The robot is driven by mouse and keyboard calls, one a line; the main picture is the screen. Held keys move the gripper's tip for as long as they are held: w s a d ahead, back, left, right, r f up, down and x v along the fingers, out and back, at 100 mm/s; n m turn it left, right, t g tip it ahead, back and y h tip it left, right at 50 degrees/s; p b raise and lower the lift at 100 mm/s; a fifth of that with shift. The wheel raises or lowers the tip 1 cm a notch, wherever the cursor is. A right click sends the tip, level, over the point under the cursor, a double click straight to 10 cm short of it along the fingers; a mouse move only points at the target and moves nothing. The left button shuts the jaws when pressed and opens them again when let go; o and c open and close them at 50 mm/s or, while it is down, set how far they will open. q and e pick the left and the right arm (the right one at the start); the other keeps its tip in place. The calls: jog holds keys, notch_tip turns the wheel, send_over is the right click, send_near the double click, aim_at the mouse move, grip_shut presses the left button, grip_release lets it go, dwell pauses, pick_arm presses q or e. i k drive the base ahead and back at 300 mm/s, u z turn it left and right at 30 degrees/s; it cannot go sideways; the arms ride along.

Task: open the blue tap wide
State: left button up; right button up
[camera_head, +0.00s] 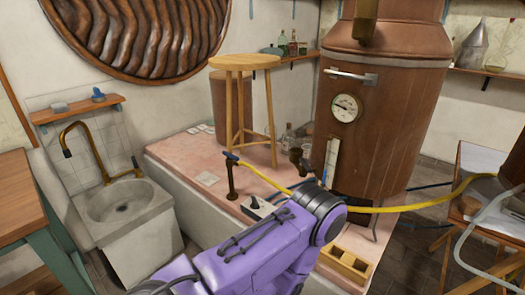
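The blue tap handle (232,157) sits on top of a dark, upright standpipe (232,182) on the pink tiled platform, left of the copper still. A yellow hose runs from the standpipe to the right, behind my purple arm. The handle's exact angle is too small to tell. My purple arm enters from the bottom left and reaches to a dark joint just right of and in front of the standpipe. No gripper fingers show; this arm's gripper is out of sight. My other gripper is not in view.
The copper still (385,110) with its gauge stands at right. A wooden stool (245,64) stands behind the tap. A small box with a switch (257,207) lies by the standpipe. A stone sink (122,205) is at left, a wooden crate (345,265) at lower right.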

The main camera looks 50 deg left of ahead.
aim_at(230, 156)
jog(key=u, duration=1.7)
jog(key=k, duration=0.65)
jog(key=u, duration=0.75)
jog(key=i, duration=1.25)
jog(key=u, duration=0.25)
